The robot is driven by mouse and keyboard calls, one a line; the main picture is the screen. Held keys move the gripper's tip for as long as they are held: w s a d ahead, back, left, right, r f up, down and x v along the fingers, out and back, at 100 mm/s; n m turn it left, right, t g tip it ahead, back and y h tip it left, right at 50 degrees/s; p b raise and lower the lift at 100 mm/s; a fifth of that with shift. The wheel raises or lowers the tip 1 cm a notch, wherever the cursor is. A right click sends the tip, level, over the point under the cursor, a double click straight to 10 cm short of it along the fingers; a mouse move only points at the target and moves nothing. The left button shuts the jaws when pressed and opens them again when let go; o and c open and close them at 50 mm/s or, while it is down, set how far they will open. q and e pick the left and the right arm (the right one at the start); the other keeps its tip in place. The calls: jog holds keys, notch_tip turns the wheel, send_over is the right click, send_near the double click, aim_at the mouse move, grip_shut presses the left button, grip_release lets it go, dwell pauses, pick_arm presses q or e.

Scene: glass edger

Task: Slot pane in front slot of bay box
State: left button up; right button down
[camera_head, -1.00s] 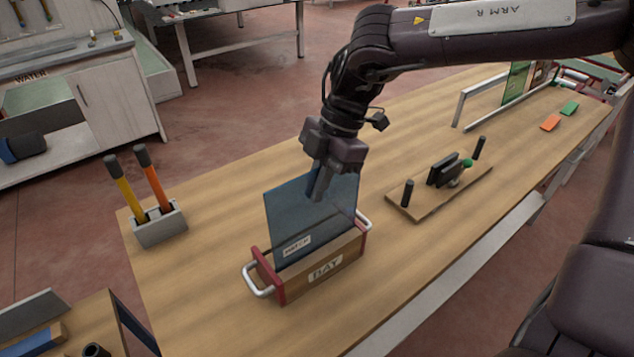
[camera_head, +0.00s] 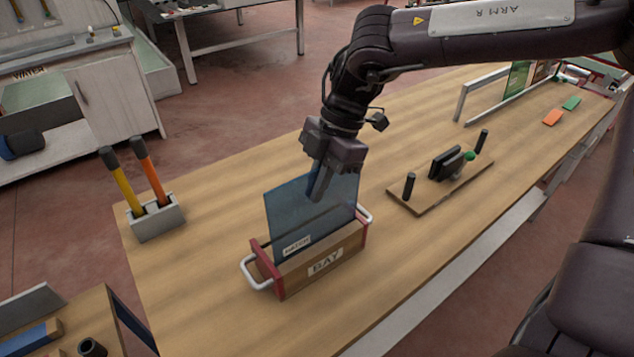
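The bay box (camera_head: 322,266) is a wooden box with red ends and white handles, labelled BAY, on the wooden table. A blue glass pane (camera_head: 290,220) with a small label stands upright with its lower edge down inside the box. I cannot tell which slot it is in. My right gripper (camera_head: 320,190) points down at the pane's top edge, with one finger showing in front of the glass. The other finger is hidden behind the pane, and the gripper looks shut on it. My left gripper is out of view.
A grey holder (camera_head: 157,222) with yellow-handled and orange-handled tools stands at the table's left. A wooden board (camera_head: 440,190) with black posts and a clamp lies right of the box. Orange (camera_head: 552,117) and green (camera_head: 571,103) pieces lie farther back. The table front is clear.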

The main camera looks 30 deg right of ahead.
jog(key=shift+f+b, duration=0.95)
jog(key=shift+f, duration=0.1)
jog(key=c, duration=1.5)
grip_release()
jog(key=shift+c, duration=0.2)
jog(key=shift+f, duration=0.1)
jog(key=b+v, duration=0.1)
jog(key=v, duration=0.7)
